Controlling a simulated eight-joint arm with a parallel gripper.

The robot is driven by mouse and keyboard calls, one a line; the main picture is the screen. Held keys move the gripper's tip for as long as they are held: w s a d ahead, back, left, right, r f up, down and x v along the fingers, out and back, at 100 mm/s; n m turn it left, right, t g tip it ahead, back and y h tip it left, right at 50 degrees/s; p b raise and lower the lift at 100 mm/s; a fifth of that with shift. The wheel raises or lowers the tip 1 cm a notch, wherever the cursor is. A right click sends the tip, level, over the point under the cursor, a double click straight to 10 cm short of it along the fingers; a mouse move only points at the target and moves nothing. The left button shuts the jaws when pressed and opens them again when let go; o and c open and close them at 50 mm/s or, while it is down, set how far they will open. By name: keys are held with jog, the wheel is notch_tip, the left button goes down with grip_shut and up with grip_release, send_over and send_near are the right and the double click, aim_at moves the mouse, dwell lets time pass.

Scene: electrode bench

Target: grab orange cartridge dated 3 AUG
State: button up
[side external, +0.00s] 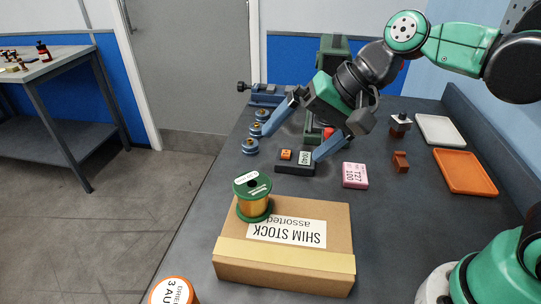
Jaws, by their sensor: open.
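An orange cartridge (174,292) stands at the bottom edge of the side external view, on the left near side of the bench. Its top bears a white label that reads "3 AU" before the frame cuts it off. Only its upper part shows. My gripper (293,146) is far from it, towards the back of the bench. Its two blue fingers are spread wide and nothing shows held between them. They reach down around a black block (283,168) with a small orange piece and a white label on top. I cannot tell whether they touch it.
A cardboard box (285,274) marked SHIM STOCK stands between my gripper and the cartridge. A green spool (253,200) of coppery wire stands on it. Blue round parts (251,147) line the left edge. A pink block (355,176), orange tray (464,172) and white tray (440,130) lie right.

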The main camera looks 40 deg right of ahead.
jog(key=a+m+g+y, duration=0.4)
jog(key=a+m+y, duration=0.15)
jog(key=a, duration=0.55)
jog(key=m+g+y, duration=0.3)
jog(key=m, duration=0.1)
send_over(186, 285)
jog(key=d, duration=0.3)
jog(key=shift+m, duration=0.35)
jog(key=f, duration=0.9)
jog(key=shift+w+f, duration=0.25)
jog(key=shift+f, duration=0.45)
jog(key=shift+s+a+f, duration=0.1)
jog(key=shift+a+f, duration=0.05)
jog(key=shift+a, duration=0.1)
jog(key=shift+x, duration=2.5)
jog(key=c, duration=1.5)
jog(key=shift+o, duration=0.2)
